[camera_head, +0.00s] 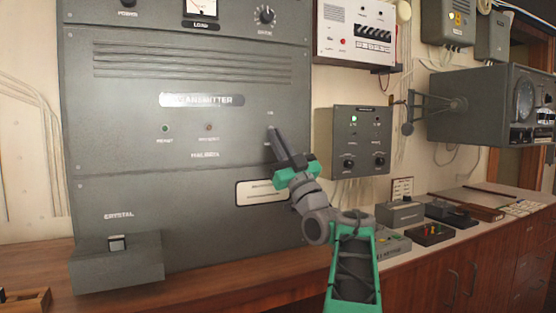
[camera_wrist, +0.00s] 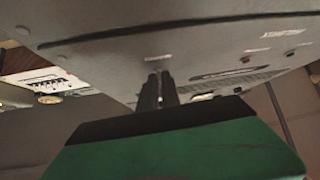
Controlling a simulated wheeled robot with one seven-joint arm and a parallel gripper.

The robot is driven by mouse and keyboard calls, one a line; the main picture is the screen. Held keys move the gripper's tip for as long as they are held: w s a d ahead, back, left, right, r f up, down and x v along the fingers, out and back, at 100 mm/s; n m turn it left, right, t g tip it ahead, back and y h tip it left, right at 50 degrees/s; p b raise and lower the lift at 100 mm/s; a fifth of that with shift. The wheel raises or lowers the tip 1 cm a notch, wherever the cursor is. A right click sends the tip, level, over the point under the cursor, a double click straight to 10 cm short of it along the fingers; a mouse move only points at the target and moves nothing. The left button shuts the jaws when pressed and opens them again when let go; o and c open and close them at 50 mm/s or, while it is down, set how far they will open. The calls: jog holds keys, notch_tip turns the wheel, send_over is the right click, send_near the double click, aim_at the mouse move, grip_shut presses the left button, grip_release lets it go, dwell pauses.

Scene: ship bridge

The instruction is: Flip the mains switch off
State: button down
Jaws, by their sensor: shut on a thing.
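The grey transmitter cabinet (camera_head: 190,175) fills the left and middle of the head view; its front panel (camera_wrist: 215,50) tilts across the wrist view. My green and grey gripper (camera_head: 276,133) reaches to the right part of that panel, below a small pale label. In the wrist view, the dark fingers (camera_wrist: 157,80) are close together at the panel. They are shut on the mains switch, whose lever is mostly hidden by the fingers. I cannot tell its position. A greenish lamp (camera_head: 165,128) and a reddish lamp (camera_head: 209,127) sit left of the gripper.
A small control box (camera_head: 360,142) with a lit green lamp hangs right of the cabinet. A grey crystal box (camera_head: 117,262) stands on the wooden counter (camera_head: 215,290) at lower left. Several small devices lie on the right counter. A wall unit (camera_head: 480,105) juts out at right.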

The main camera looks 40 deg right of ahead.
jog(key=shift+t+b, duration=0.4)
jog(key=c, duration=1.6)
grip_release()
jog(key=shift+d, duration=0.1)
jog(key=shift+o, duration=0.2)
jog(key=shift+f, duration=0.15)
jog(key=b+v, duration=0.2)
jog(key=v, duration=0.5)
jog(key=shift+s+f, duration=0.15)
jog(key=shift+s, duration=0.1)
